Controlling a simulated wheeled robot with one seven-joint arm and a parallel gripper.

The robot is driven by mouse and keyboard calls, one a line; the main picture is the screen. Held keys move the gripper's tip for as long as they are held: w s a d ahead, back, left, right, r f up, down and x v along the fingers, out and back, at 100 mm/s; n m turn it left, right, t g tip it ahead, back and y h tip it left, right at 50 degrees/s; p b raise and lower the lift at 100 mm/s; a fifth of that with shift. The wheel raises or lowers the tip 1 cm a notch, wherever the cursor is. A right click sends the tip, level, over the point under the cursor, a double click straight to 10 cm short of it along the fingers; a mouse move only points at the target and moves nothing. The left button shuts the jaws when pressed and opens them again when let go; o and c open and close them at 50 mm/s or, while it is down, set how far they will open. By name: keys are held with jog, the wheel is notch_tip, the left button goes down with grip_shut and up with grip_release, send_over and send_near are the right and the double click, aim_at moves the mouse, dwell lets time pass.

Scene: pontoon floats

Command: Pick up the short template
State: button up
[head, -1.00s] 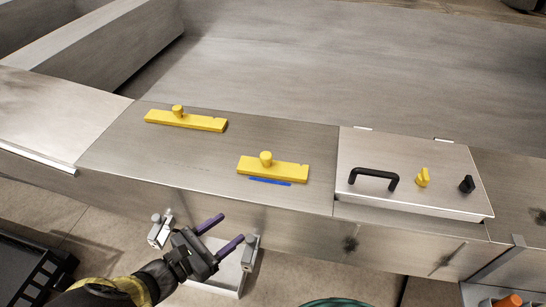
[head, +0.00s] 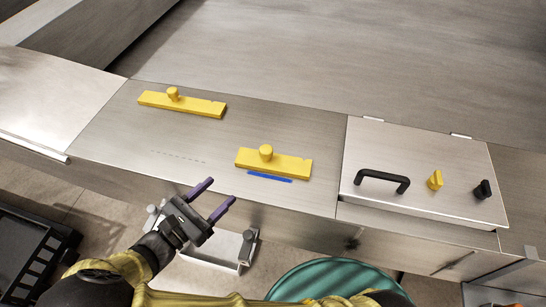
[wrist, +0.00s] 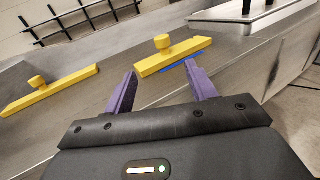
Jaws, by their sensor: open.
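Two yellow templates with round knobs lie on the metal deck. The shorter one (head: 285,165) is nearer, at the middle, beside a blue line on the deck; it also shows in the wrist view (wrist: 174,56). The longer one (head: 200,106) is farther back to the left, and it shows at the left of the wrist view (wrist: 50,92). My gripper (head: 217,196) has purple fingers, spread apart with nothing between them. It is off the front edge of the deck, left of and nearer than the short template. In the wrist view the short template lies beyond the fingertips (wrist: 160,79).
A lidded metal box (head: 416,165) with a black handle (head: 382,181), a yellow knob (head: 435,180) and a black knob (head: 483,190) stands right of the short template. A metal bracket (head: 220,248) is below my gripper. The deck between the templates is clear.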

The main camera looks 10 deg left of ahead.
aim_at(262, 154)
jog(key=p+x, duration=0.4)
jog(key=x, duration=0.7)
jog(key=shift+w+d+r, duration=0.1)
jog(key=shift+w+d, duration=0.15)
jog(key=shift+w, duration=0.1)
jog(key=shift+w+d, duration=0.15)
jog(key=shift+w, duration=0.1)
jog(key=shift+w+d+p, duration=0.2)
jog(key=shift+w+p, duration=0.05)
jog(key=shift+p, duration=0.1)
jog(key=p+x, duration=0.2)
jog(key=x, duration=0.2)
jog(key=shift+w+d, duration=0.15)
jog(key=shift+d, duration=0.05)
jog(key=shift+c, duration=0.3)
